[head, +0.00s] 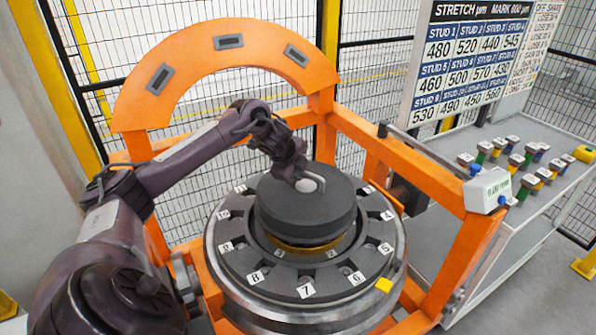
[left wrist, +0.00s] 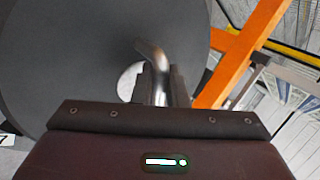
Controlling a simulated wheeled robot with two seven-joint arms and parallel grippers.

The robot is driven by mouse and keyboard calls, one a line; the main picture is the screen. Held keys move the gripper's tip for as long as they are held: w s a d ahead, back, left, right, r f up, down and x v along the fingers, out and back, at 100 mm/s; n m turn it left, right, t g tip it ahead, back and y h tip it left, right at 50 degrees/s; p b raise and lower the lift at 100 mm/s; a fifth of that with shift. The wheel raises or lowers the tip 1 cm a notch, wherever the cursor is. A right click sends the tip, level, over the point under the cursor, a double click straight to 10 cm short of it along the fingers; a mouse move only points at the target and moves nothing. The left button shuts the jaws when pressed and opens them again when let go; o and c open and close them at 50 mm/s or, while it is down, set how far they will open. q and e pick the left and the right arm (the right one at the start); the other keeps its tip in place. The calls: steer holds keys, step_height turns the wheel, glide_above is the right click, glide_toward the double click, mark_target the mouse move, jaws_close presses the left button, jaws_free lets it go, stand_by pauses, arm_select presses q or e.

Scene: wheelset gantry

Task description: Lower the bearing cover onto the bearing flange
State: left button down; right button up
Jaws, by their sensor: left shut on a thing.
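The bearing cover (head: 305,212) is a thick dark grey disc with a bent metal handle on top. It sits over the middle of the bearing flange (head: 238,258), a dark ring with numbered white tags. A gold-coloured band shows under the cover's front edge; I cannot tell whether the cover touches the flange. My left gripper (head: 300,178) is above the cover, shut on its handle. In the left wrist view the cover (left wrist: 70,60) fills the upper left, and the handle (left wrist: 158,75) stands between the fingers of the gripper (left wrist: 160,88). My right gripper is not in view.
An orange gantry frame (head: 440,182) surrounds the flange, with an orange arch (head: 150,80) behind. A yellow block (head: 384,285) is at the flange's front right.

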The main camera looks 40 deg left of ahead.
mark_target(295, 187)
arm_select(q)
steer(key=shift+r, duration=0.1)
steer(key=shift+f, duration=0.25)
stand_by(0.5)
steer(key=shift+f+b, duration=2)
steer(key=shift+f, duration=1.25)
steer(key=c, duration=1.4)
jaws_free()
steer(key=shift+o, duration=0.2)
steer(key=shift+f, duration=0.1)
steer(key=shift+s, duration=0.1)
steer(key=shift+s+r, duration=0.15)
steer(key=shift+r, duration=0.25)
steer(key=b+v, duration=0.2)
steer(key=v, duration=0.5)
steer(key=shift+d, duration=0.1)
